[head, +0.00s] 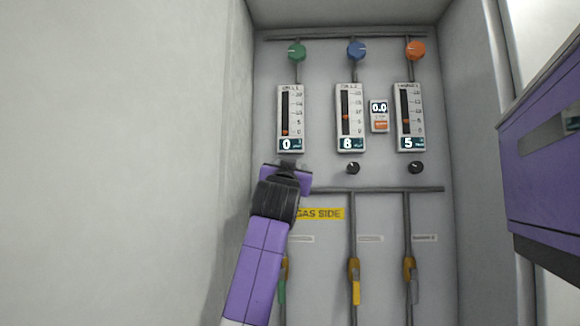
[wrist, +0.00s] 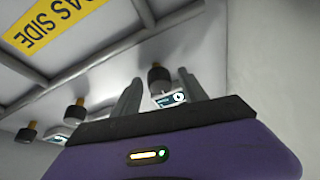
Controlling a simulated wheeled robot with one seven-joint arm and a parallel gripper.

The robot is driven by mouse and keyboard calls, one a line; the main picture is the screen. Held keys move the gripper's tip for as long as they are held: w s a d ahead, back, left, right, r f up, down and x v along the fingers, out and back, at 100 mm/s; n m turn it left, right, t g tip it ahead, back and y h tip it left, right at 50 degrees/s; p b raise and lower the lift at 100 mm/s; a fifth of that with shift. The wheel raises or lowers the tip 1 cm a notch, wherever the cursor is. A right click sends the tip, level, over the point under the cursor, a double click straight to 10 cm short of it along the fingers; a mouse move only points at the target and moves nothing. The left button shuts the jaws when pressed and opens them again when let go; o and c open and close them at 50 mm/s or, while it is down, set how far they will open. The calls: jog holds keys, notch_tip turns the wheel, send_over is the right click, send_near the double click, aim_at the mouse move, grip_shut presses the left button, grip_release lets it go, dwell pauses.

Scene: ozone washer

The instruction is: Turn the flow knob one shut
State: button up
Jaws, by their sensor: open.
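In the wrist view, which looks roughly upside down, a black knob (wrist: 159,78) with a brass-coloured stem sits between the two grey fingers of my gripper (wrist: 161,90). The fingers are apart, one on each side of it; I cannot tell whether they touch it. In the head view my gripper (head: 287,170) is just below the left flowmeter (head: 291,118) and hides the knob there. That meter's display reads 0, and its orange float is at the bottom of the scale.
The middle flowmeter (head: 351,117) reads 6 or 8; its black knob (head: 353,168) is below. The right flowmeter (head: 409,116) reads 5, with its knob (head: 416,168) below. A horizontal pipe (head: 390,189) and a yellow GAS SIDE label (head: 321,214) lie lower. A purple box (head: 545,165) is at right.

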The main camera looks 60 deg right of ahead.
jog(key=shift+d, duration=0.1)
grip_shut()
